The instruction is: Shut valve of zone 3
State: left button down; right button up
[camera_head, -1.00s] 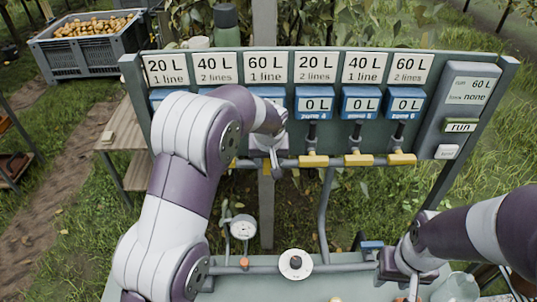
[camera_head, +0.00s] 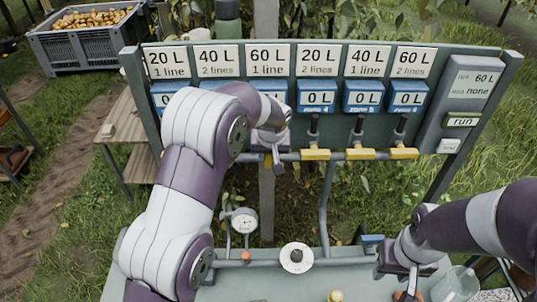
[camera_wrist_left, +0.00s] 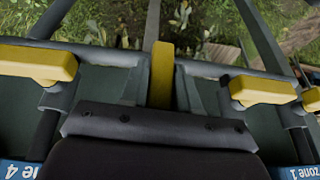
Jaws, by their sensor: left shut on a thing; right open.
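The zone 3 valve handle is a yellow bar (camera_wrist_left: 162,72), seen in the left wrist view. It points away from my wrist, crosswise to the neighbouring yellow handles, which lie along the grey pipe. My left gripper (camera_head: 272,152) is at this valve below the third sign, with its dark fingers on both sides of the handle, shut on it. In the head view my arm and gripper hide most of the valve and the zone 3 label. My right gripper (camera_head: 409,286) is open, low at the right by the bench; its fingertips are hard to make out.
Yellow handles of zone 4 (camera_head: 315,155), zone 5 (camera_head: 360,154) and zone 6 (camera_head: 404,153) lie level to the right. A control box (camera_head: 466,104) shows 60 L and "none". A gauge (camera_head: 243,221) and round knob (camera_head: 296,258) stand below. A clear cup (camera_head: 458,284) is near my right gripper.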

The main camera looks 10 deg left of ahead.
pick_arm(q)
jog(key=shift+d+f+y+b, duration=0.25)
jog(key=shift+y+b, duration=0.55)
jog(key=shift+b, duration=0.45)
jog(key=shift+m+g+y, duration=0.3)
jog(key=shift+y, duration=0.1)
jog(key=r+y+p, duration=0.1)
jog(key=p, duration=0.3)
jog(key=shift+r+y+p, duration=0.25)
jog(key=shift+y+p, duration=0.1)
jog(key=shift+y, duration=0.05)
jog(key=p, duration=0.4)
jog(key=y+p, duration=0.1)
jog(key=p, duration=0.4)
jog(key=shift+f+m+y, duration=0.2)
jog(key=shift+m+y, duration=0.1)
jog(key=shift+m, duration=0.1)
jog(key=shift+f+p, duration=0.3)
jog(key=shift+p, duration=0.6)
jog(key=shift+f, duration=0.1)
